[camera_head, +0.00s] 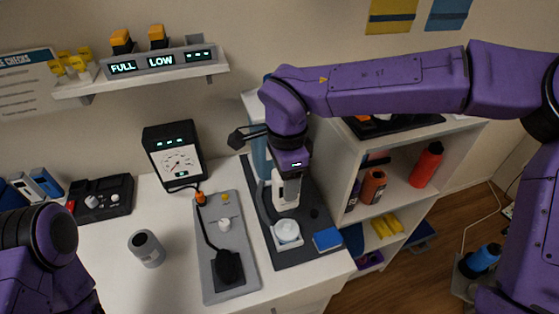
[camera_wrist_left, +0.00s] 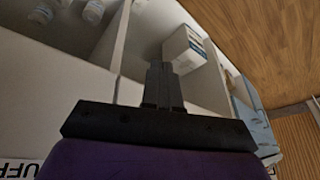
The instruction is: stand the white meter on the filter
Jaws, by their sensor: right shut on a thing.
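The white meter (camera_head: 287,193) is a small upright white body under my right wrist. My right gripper (camera_head: 288,178) is shut on it, with the fingers partly hidden by the wrist. A round white piece, which looks like the filter (camera_head: 287,231), sits on the dark mat just below the meter in the head view. I cannot tell whether the meter touches the mat or hangs above it. My left gripper (camera_wrist_left: 163,88) shows in the left wrist view with its fingers together and nothing between them; it is outside the head view.
A blue block (camera_head: 327,239) lies right of the filter on the dark mat (camera_head: 293,255). Left of it are a grey board (camera_head: 215,280) with a cable, a black gauge box (camera_head: 173,157) and a grey cylinder (camera_head: 146,248). An open shelf (camera_head: 345,165) stands at the right.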

